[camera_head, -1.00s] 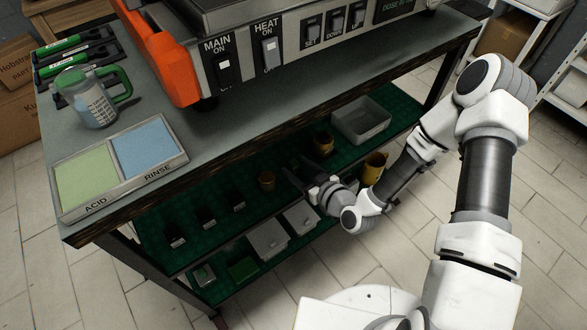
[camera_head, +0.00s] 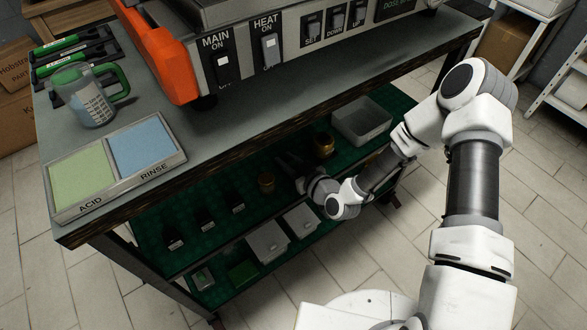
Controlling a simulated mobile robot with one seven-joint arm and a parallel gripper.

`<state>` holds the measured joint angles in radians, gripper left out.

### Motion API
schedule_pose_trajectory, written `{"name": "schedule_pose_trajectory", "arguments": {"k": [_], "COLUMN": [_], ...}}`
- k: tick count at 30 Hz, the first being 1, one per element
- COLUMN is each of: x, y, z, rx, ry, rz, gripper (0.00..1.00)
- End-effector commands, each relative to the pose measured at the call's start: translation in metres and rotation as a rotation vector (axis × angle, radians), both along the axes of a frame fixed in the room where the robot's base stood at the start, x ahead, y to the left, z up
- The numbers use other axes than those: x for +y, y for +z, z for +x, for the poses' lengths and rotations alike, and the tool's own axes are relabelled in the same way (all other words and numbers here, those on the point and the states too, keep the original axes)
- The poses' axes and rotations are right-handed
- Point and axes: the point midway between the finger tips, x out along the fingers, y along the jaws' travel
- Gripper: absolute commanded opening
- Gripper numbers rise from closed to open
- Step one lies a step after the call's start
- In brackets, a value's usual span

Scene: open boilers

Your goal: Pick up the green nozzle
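I cannot make out a green nozzle with certainty in the head view. My gripper (camera_head: 286,160) reaches in over the dark green lower shelf (camera_head: 210,185), under the worktop. Its dark fingers look spread apart with nothing visible between them, though the shade makes them hard to see. A small brass-coloured round piece (camera_head: 266,182) stands on the shelf just left of the gripper. A larger brass-coloured piece (camera_head: 323,145) stands to its right, farther back.
Several small dark objects (camera_head: 204,220) stand along the shelf's left part. A grey bin (camera_head: 362,122) is at its right end. Grey trays (camera_head: 268,242) sit below. The worktop edge (camera_head: 300,131) overhangs the shelf. A measuring jug (camera_head: 93,98) stands on top.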

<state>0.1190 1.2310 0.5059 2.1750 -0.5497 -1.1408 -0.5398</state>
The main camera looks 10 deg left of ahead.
Motion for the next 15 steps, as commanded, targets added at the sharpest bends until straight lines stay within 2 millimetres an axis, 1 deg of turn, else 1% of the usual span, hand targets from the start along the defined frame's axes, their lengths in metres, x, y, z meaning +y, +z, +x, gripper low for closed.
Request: {"name": "schedule_pose_trajectory", "arguments": {"k": [1, 3, 15], "x": [-0.0001, -0.0002, -0.0002], "y": [0.0000, 0.0001, 0.0010], "z": [-0.0001, 0.0000, 0.0000], "rx": [0.000, 0.000, -0.001], "ry": [0.000, 0.000, 0.000], "rz": [0.000, 0.000, 0.001], "gripper": [0.12, 0.00, 0.00]}}
